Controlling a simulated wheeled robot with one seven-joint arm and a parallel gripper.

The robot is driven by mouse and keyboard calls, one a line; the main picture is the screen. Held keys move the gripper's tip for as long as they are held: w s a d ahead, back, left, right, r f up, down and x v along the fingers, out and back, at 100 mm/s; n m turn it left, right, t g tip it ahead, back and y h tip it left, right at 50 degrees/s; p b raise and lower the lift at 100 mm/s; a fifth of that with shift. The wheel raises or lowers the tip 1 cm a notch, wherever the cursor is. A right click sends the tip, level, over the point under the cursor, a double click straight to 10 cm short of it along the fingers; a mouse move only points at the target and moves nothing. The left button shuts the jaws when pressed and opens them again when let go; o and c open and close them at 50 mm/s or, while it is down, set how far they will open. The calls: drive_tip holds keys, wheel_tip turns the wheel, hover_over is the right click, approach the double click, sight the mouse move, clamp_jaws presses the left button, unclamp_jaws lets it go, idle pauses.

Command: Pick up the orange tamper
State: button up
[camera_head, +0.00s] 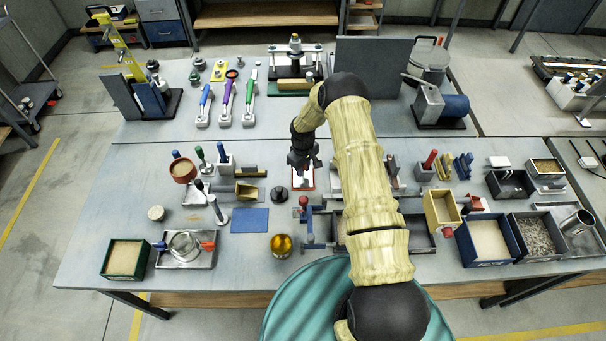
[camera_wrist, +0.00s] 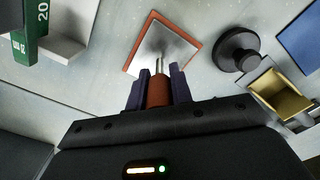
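The orange tamper stands below my gripper. Its square plate with an orange edge (camera_wrist: 165,46) lies at the table, and a thin metal rod rises from the plate to an orange handle (camera_wrist: 158,93). In the head view its plate (camera_head: 308,180) shows partly under my gripper. My gripper (camera_head: 304,164) points down over it. In the wrist view the two dark fingers (camera_wrist: 159,88) stand on either side of the handle, with no clear gap on either side. I cannot tell any lift of the plate off the table.
A black knob-topped piece (camera_wrist: 238,52) stands beside the plate, near a brass-coloured open scoop (camera_wrist: 282,97) and a blue mat (camera_wrist: 302,40). A green block marked 20 (camera_wrist: 32,32) is at the wrist view's upper left. A gold cup (camera_head: 281,245) stands near the front edge.

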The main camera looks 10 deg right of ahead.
clamp_jaws()
drive_tip(key=shift+r, duration=0.1)
wheel_tip(320, 180, up, 10)
drive_tip(key=b, duration=0.4)
idle(1.3)
